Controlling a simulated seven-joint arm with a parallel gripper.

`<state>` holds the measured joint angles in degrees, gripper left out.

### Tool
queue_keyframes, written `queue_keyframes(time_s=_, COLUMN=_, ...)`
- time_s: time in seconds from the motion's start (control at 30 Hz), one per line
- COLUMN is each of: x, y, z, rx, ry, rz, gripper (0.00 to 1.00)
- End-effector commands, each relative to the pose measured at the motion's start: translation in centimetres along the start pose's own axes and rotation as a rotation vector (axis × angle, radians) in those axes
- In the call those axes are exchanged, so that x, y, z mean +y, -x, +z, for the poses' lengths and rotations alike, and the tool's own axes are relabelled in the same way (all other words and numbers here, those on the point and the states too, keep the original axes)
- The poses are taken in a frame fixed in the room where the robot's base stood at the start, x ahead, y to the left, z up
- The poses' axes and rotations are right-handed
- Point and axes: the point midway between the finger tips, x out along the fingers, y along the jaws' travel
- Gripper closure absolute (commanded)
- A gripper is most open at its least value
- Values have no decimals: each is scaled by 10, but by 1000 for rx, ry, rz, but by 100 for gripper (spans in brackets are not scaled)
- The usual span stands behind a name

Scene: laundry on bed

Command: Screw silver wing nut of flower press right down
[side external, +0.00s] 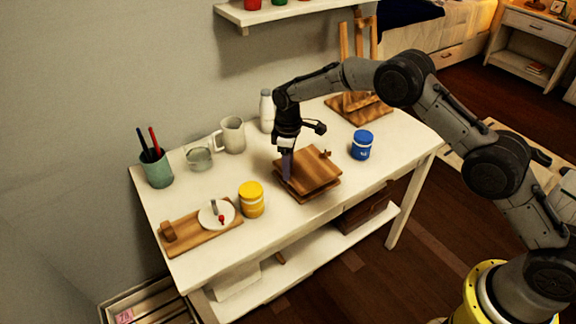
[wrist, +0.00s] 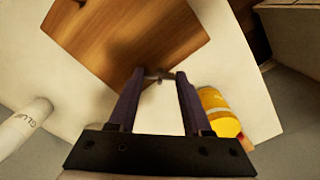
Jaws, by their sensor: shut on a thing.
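The flower press (side external: 312,168) is a stack of brown wooden boards on the white table. It also shows in the wrist view (wrist: 110,35), with its board filling the upper left. My gripper (side external: 287,172) points down at the press's left corner. In the wrist view my gripper's two dark fingers (wrist: 160,76) close around a small silver wing nut (wrist: 158,78) at the board's edge. Most of the nut is hidden between the fingertips. Another small dark fitting (side external: 326,153) stands at the far right edge of the press.
A yellow jar (side external: 251,200) stands left of the press and a blue jar (side external: 361,146) stands right of it. A white bottle (side external: 267,110) and mug (side external: 232,134) stand behind. A wooden board with a white dish (side external: 216,213) lies at the front left.

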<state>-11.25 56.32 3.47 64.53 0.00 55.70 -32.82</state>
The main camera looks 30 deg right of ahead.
Motion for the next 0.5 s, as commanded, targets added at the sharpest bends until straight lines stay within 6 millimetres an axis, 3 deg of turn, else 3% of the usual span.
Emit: queue_keyframes(time_s=0.5, x=0, y=1, z=0, rx=0, ry=-489, rz=0, gripper=100)
